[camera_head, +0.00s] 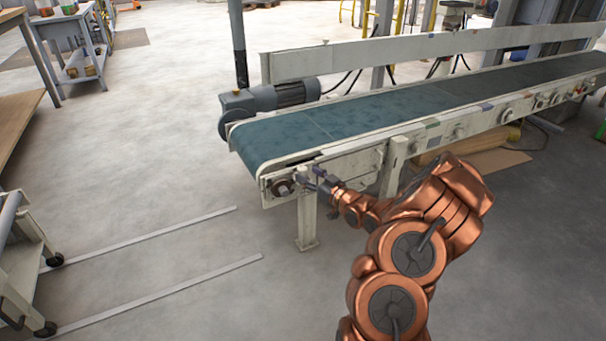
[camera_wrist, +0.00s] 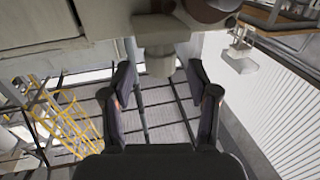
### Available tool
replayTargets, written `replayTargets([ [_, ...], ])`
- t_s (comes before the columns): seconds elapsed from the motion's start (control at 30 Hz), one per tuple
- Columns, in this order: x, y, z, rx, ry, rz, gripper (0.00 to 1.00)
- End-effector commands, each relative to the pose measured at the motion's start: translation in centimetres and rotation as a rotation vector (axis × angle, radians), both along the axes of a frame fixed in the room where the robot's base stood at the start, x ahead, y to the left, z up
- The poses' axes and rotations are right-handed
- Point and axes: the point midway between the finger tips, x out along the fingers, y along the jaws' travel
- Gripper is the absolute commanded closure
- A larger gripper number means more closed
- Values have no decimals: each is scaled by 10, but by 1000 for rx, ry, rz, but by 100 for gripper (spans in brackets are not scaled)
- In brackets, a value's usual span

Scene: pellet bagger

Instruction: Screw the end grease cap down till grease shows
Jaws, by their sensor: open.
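The end of the conveyor carries a dark round bearing (camera_head: 283,187) in a pale frame plate. My gripper (camera_head: 308,180) is just to its right in the head view, at the conveyor's near side. In the wrist view my gripper (camera_wrist: 160,72) is open, with its two dark fingers spread apart. A pale, stubby, rounded part (camera_wrist: 157,60) shows between and beyond the fingertips, under a pale block; it may be the grease cap, but I cannot tell for sure. No finger visibly touches it. A brown round part (camera_wrist: 208,8) shows at the top edge. I see no grease.
The blue-green conveyor belt (camera_head: 350,118) runs back to the right, with a grey motor (camera_head: 275,97) on its far side. A pale support leg (camera_head: 306,222) stands below the conveyor's end. The floor to the left is open, with a wheeled cart (camera_head: 22,262) at the edge.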

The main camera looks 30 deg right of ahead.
Motion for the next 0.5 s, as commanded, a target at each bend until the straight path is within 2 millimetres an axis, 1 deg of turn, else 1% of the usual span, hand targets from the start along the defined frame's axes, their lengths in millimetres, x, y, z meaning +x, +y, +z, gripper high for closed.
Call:
replayTargets([
  [0.03, 6, 2, -2, 0, 0, 3, 40],
  [0.2, 21, 5, -2, 1, 0, 2, 40],
  [0.33, 28, 5, -1, 1, -1, 1, 40],
  [0.5, 33, 5, 0, 1, -1, 0, 40],
])
